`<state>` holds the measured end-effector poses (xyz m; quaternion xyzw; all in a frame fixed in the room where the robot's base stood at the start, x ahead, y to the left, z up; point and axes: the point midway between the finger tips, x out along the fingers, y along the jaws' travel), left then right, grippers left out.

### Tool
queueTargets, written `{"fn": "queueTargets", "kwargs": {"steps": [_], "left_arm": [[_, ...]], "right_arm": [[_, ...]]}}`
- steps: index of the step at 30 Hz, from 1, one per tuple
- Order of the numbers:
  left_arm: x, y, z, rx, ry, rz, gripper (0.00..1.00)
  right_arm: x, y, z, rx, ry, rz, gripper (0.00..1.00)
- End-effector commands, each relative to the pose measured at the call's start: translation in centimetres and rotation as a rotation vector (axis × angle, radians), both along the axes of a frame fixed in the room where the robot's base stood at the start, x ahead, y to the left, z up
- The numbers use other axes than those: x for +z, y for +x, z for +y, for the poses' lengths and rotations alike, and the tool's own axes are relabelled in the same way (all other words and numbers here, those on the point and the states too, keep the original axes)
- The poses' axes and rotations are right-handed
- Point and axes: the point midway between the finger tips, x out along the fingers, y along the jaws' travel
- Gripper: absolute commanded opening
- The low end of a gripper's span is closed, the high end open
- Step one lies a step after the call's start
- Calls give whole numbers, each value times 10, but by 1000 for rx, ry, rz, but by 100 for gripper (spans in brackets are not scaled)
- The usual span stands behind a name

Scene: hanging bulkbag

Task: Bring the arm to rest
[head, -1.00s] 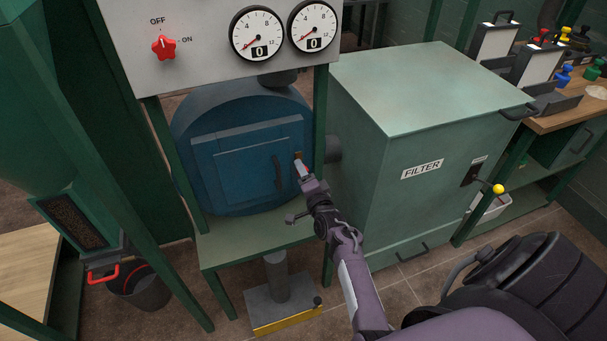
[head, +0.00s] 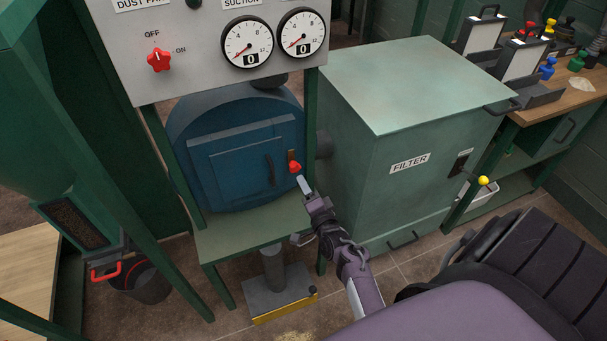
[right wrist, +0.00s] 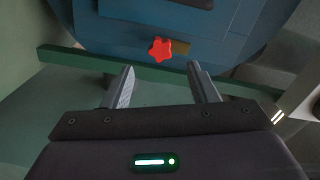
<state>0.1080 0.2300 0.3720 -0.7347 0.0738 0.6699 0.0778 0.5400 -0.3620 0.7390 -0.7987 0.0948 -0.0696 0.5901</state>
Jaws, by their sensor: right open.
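My right gripper (head: 304,186) is in front of the blue round fan housing (head: 222,165), just below and right of a small red knob (head: 295,167) beside its door. In the right wrist view the two fingers (right wrist: 162,88) are apart with nothing between them. The red star-shaped knob (right wrist: 160,50) lies beyond the fingertips, apart from them. My right arm reaches in from the lower right. My left gripper is not in view.
A control panel (head: 200,60) with gauges hangs above the housing. A dark bucket (head: 148,284) is at lower left. A pedal stand (head: 277,290) sits on the floor below.

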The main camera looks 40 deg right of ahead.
Motion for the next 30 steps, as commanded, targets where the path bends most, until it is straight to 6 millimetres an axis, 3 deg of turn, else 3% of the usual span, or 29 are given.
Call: {"fn": "queueTargets", "kwargs": {"steps": [13, 17, 20, 23, 26, 30], "left_arm": [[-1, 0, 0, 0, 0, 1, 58], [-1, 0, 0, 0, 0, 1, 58], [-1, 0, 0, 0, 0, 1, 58], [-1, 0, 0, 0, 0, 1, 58], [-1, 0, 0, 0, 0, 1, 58], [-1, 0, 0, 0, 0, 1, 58]], "right_arm": [[-1, 0, 0, 0, 0, 1, 53], [-19, -2, 11, 26, -27, 56, 53], [-58, -10, 36, 91, -94, 183, 53], [-116, -34, 71, 200, -205, 364, 53], [-175, -72, 104, 332, -337, 550, 53], [-248, -145, 137, 537, -521, 788, 53]]}}
